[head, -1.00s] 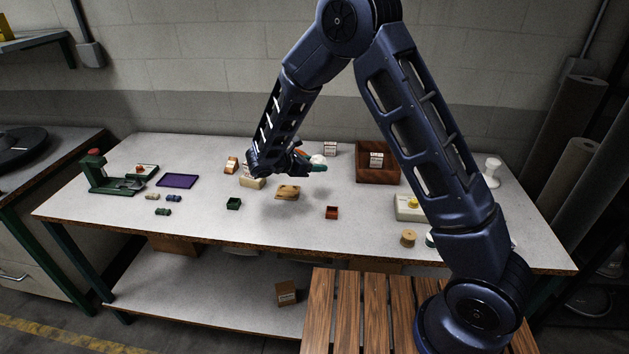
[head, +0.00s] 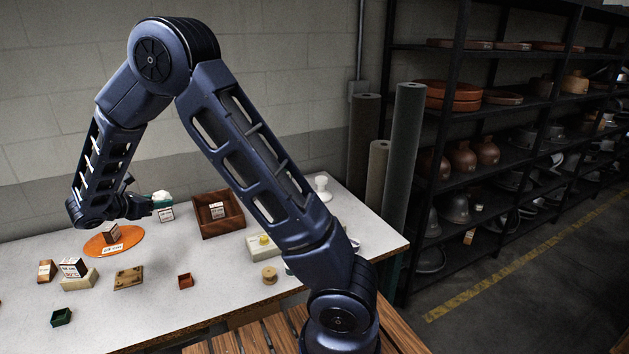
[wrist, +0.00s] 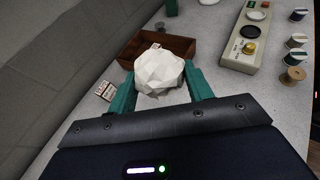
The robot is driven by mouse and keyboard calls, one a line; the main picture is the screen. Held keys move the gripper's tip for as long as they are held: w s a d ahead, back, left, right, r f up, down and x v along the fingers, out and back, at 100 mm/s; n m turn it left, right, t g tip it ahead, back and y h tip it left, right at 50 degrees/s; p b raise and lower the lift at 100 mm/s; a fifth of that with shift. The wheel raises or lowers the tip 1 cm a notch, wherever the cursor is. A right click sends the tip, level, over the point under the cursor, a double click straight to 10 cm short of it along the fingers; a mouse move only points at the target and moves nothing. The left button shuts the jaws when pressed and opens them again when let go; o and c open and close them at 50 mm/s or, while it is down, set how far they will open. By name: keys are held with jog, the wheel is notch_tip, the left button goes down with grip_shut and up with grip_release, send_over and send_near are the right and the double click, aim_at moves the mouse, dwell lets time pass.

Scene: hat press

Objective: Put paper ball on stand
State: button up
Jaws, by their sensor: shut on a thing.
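The paper ball (wrist: 160,72) is white, crumpled and faceted. In the wrist view my gripper (wrist: 159,78) is shut on it, with a green finger on each side. In the head view the ball (head: 162,195) is mostly hidden by my gripper (head: 158,201), above the back of the table, left of the wooden tray. A small white pedestal with a round top (head: 321,187) stands at the table's back right; it looks like the stand, though I cannot be sure. The ball is well to the left of it, apart from it.
An open brown wooden tray (head: 232,227) lies between my gripper and the pedestal. A small labelled box (head: 166,213) is below my gripper. A pale control box with a yellow knob (head: 263,240) and a spool (head: 269,274) are at front right. An orange disc (head: 128,236) lies left.

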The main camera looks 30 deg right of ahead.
jog(key=w+d+r+m+g+h, duration=0.1)
jog(key=w+d+r+m+g, duration=0.1)
jog(key=w+d, duration=1)
notch_tip(320, 180, up, 7)
jog(key=m+g+h, duration=0.1)
jog(key=m+g, duration=0.6)
jog(key=g, duration=0.1)
send_over(318, 178)
notch_tip(318, 178, down, 20)
jog(key=shift+s+r, duration=0.1)
jog(key=shift+r, duration=0.05)
jog(key=o, duration=0.9)
